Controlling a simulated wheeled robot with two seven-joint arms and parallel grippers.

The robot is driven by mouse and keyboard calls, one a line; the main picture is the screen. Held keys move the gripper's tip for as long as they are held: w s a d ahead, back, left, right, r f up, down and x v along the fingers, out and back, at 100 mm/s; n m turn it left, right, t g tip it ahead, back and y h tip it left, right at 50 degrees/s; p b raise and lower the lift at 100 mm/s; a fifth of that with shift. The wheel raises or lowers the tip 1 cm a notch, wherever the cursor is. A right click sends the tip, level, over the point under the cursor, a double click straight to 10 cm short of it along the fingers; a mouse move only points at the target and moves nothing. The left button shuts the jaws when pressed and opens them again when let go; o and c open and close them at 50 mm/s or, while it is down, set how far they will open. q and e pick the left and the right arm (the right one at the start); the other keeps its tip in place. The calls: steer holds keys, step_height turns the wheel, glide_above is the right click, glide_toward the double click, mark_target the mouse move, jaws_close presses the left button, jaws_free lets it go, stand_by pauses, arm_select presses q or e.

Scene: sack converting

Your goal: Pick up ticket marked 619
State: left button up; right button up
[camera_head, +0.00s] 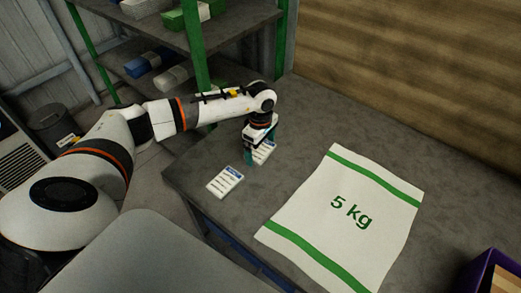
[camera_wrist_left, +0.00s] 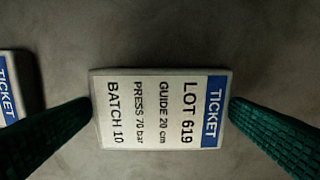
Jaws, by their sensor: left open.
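The ticket marked LOT 619 (camera_wrist_left: 160,110) lies on the grey table in the left wrist view, white with a blue TICKET band. It sits between the two green fingers of my left gripper (camera_wrist_left: 162,125), which is open, one finger near each short end. In the head view this ticket (camera_head: 264,152) is partly hidden by my left gripper (camera_head: 254,150), which points down over it. A second ticket (camera_head: 224,182) lies to its left near the table edge. Its blue-banded end (camera_wrist_left: 8,90) shows in the left wrist view; its number cannot be read there. My right gripper is not in view.
A purple bin (camera_head: 490,273) stands at the lower right. A green-posted shelf (camera_head: 165,45) stands behind, with a dark bin (camera_head: 55,125) at the left.

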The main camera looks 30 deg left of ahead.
arm_select(q)
steer(key=shift+c, duration=0.6)
steer(key=c, duration=0.7)
steer(key=shift+r, duration=0.1)
